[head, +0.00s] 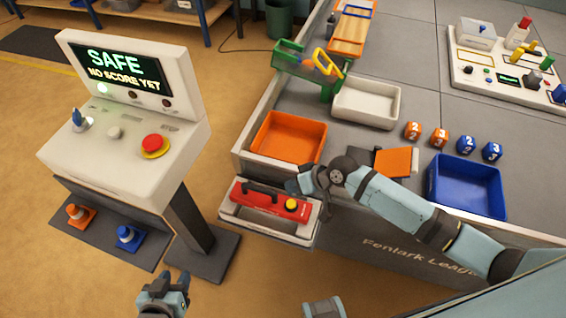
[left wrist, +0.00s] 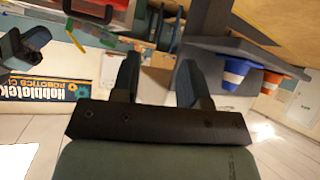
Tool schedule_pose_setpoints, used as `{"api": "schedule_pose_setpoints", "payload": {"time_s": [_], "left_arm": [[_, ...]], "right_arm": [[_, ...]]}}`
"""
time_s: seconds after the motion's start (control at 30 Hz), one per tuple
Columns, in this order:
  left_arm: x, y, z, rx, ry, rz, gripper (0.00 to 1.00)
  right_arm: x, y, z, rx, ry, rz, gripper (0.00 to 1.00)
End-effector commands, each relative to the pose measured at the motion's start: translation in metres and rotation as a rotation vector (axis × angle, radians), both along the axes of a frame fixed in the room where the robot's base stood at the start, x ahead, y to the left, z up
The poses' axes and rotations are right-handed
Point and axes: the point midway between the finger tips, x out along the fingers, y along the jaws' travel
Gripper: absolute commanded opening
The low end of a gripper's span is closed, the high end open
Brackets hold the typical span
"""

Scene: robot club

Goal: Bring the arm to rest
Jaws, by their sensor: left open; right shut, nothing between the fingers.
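My left gripper (head: 174,281) is at the bottom of the head view, in front of the console's base. It is open and empty; in the left wrist view its two fingers (left wrist: 157,80) stand apart with nothing between them. My right arm reaches in from the right across the table's near edge. Its gripper (head: 296,185) is shut and holds nothing. The case sits in a pale holder at the table's front.
A console (head: 130,155) with a "SAFE" screen (head: 115,68) and red button (head: 152,143) stands left. An orange cone (head: 78,215) and blue cone (head: 127,236) sit below. The table holds an orange bin (head: 285,138), white bin (head: 366,104) and blue bin (head: 466,188). Floor at lower left is clear.

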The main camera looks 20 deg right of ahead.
Motion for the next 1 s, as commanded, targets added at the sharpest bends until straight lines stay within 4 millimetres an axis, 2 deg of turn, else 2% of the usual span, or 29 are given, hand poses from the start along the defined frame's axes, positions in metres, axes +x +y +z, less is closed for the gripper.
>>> {"api": "schedule_pose_setpoints", "payload": {"time_s": [0.2, 0.33, 0.43, 0.57, 0.8, 0.9, 1.0], "left_arm": [[0.0, 0.0, 0.001, 0.0, 0.0, 0.0, 0.4], [-0.001, 0.001, 0.009, 0.005, -0.003, -0.001, 0.4], [-0.001, 0.002, 0.021, 0.012, -0.01, -0.004, 0.4], [-0.003, 0.004, 0.039, 0.025, -0.019, -0.008, 0.4], [-0.006, 0.008, 0.064, 0.046, -0.04, -0.016, 0.4], [-0.007, 0.009, 0.069, 0.052, -0.044, -0.019, 0.4], [-0.007, 0.01, 0.071, 0.056, -0.047, -0.021, 0.4]], "right_arm": [[-0.001, 0.001, 0.0, 0.001, -0.002, -0.001, 0.0], [-0.013, 0.006, 0.004, 0.001, -0.037, -0.016, 0.0], [-0.035, 0.013, 0.01, -0.006, -0.104, -0.051, 0.0], [-0.072, 0.011, 0.024, -0.047, -0.228, -0.128, 0.0], [-0.14, -0.021, 0.053, -0.215, -0.422, -0.252, 0.0], [-0.16, -0.035, 0.062, -0.283, -0.47, -0.276, 0.0], [-0.173, -0.044, 0.067, -0.33, -0.5, -0.285, 0.0]]}}
